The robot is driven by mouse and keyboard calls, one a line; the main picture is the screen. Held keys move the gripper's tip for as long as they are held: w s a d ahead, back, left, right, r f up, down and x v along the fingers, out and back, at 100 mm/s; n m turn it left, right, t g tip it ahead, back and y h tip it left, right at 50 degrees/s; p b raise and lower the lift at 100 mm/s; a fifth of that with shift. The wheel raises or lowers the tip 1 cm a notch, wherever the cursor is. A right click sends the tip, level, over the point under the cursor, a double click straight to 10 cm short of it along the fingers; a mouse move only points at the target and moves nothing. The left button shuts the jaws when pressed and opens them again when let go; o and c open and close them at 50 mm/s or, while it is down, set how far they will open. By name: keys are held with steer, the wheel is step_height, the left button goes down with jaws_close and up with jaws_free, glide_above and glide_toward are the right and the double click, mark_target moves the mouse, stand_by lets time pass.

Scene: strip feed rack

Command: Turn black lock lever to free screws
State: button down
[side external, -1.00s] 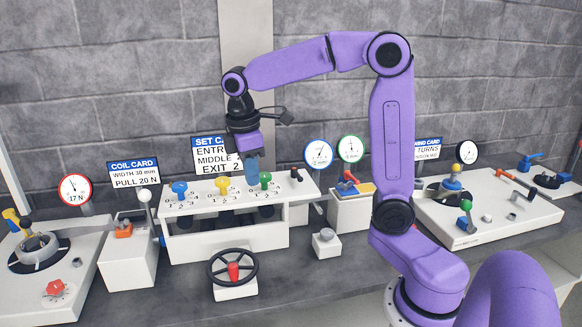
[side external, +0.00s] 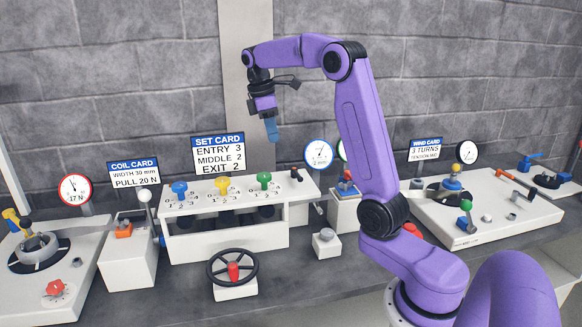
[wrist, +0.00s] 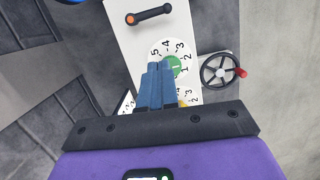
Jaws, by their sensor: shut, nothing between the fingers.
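The black lock lever (side external: 297,176) is at the right end of the top of the white rack (side external: 200,242). In the wrist view the black lever (wrist: 149,15) lies near the top of the picture, with an orange spot at its left end. My gripper (side external: 272,138) is shut and empty, with its blue fingers pointing down. It hangs in the air above the rack, higher than the lever and to its left. In the wrist view the shut fingertips (wrist: 160,67) partly cover the green screw (wrist: 172,67) and its dial. The green screw (side external: 264,179) stands left of the lever.
A blue screw (side external: 180,189) and a yellow screw (side external: 222,184) stand further left on the rack. The set card (side external: 219,154) stands behind it and reads entry 3, middle 2, exit 2. A black handwheel (side external: 233,268) is in front. The air around my gripper is clear.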

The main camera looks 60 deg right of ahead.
steer(key=x, duration=0.9)
steer(key=shift+s+d+f, duration=0.55)
steer(key=shift+s+d, duration=0.1)
steer(key=shift+s, duration=0.15)
steer(key=shift+s+d+f, duration=0.35)
steer(key=shift+s+d, duration=0.05)
steer(key=shift+s, duration=0.05)
